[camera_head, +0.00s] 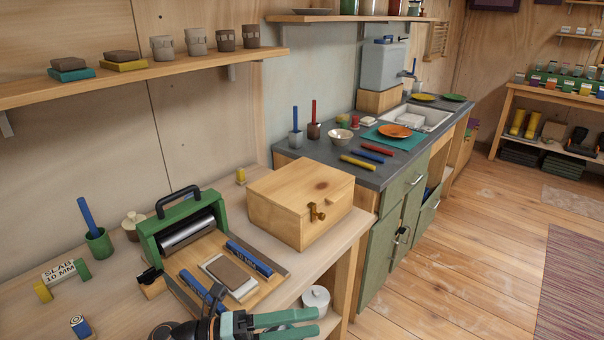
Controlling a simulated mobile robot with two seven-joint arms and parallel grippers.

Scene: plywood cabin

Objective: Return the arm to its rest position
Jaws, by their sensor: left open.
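My left gripper (317,323) is at the bottom of the head view, with its two green fingers pointing right. It is open, with a narrow gap between the fingers, and I see nothing held in it. Its black wrist and part of my arm show at the bottom edge; the rest of the arm is cut off. The gripper is in front of the slab roller's board, near the front edge of the wooden workbench (112,294). My right gripper is not in view.
A white lidded pot (316,300) stands just behind my left fingertips. The green slab roller (150,232) holds a framed slab (229,272) and blue-marked sticks. A wooden box (300,205) stands behind. Open floor (440,300) lies to the right.

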